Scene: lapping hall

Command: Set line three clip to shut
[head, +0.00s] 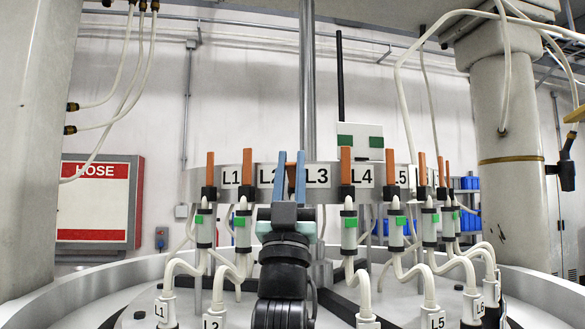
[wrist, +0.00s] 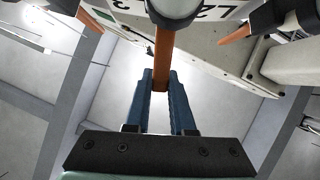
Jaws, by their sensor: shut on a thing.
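The line three clip's orange lever (head: 291,178) stands between the ring labels L2 and L3 (head: 317,177). My gripper (head: 290,160) is in front of it, its blue fingers pointing up on either side. In the wrist view the orange lever (wrist: 163,58) runs down from a dark mount to between the fingertips of my gripper (wrist: 160,80), which is shut on it. My gripper and arm hide the clip's body and line three's hose in the head view.
Neighbouring orange levers stand close by at line two (head: 247,163) and line four (head: 346,160), above white hoses with green marks. A grey column (head: 503,150) stands at the right. A red and white hose cabinet (head: 98,202) is on the wall.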

